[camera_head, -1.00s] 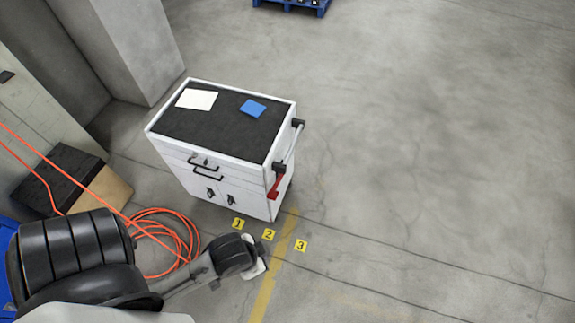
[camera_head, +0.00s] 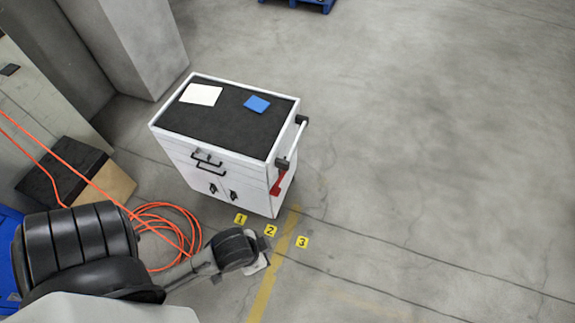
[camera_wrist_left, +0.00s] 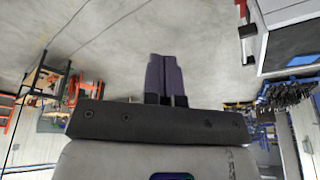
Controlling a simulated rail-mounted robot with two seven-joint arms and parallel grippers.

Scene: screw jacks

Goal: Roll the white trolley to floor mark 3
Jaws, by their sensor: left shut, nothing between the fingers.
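The white trolley (camera_head: 225,172) stands upright on the floor, with a dark top, drawers and a handle (camera_head: 298,138) on its right side. A red lever (camera_head: 279,182) hangs below the handle. Yellow floor mark 3 (camera_head: 302,242) lies to the right of marks 1 (camera_head: 240,219) and 2 (camera_head: 270,230), in front of the trolley's near right corner. My left gripper (camera_wrist_left: 162,76) is shut and empty in the wrist view, apart from the trolley (camera_wrist_left: 290,38), which shows at upper right. In the head view my left wrist is near mark 2, hiding the fingers. My right gripper is out of view.
An orange hose (camera_head: 165,225) lies coiled on the floor left of the marks. A cardboard box (camera_head: 105,185) and a concrete pillar (camera_head: 140,45) stand at left. A yellow line (camera_head: 270,285) runs past the marks. The floor to the right is open.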

